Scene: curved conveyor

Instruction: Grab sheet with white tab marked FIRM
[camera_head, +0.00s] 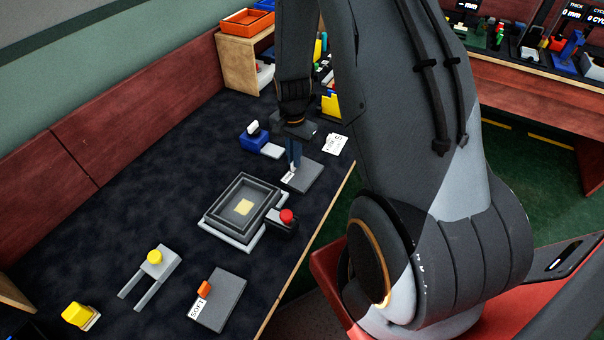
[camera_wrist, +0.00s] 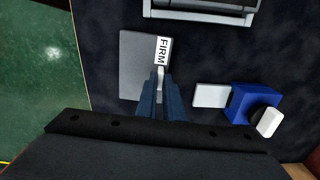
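The grey sheet (camera_head: 308,175) marked FIRM lies flat on the dark tabletop. In the wrist view it (camera_wrist: 136,62) has a white label reading FIRM (camera_wrist: 162,50) along its edge. A small upright white tab (camera_wrist: 160,75) stands by the label, partly hidden by my fingers. My gripper (camera_head: 293,165) points down at the sheet's label edge. In the wrist view its blue fingers (camera_wrist: 161,82) lie close on both sides of the tab, with no clear gap, and look shut on it. The sheet appears still on the table.
A dark tray (camera_head: 212,214) with a red-knobbed block (camera_head: 284,223) is close in front. A blue block with a white knob (camera_head: 254,136) stands just behind left. Another sheet, marked SOFT (camera_head: 222,300), has an orange tab. White cards (camera_head: 336,143) lie behind right, near the table edge.

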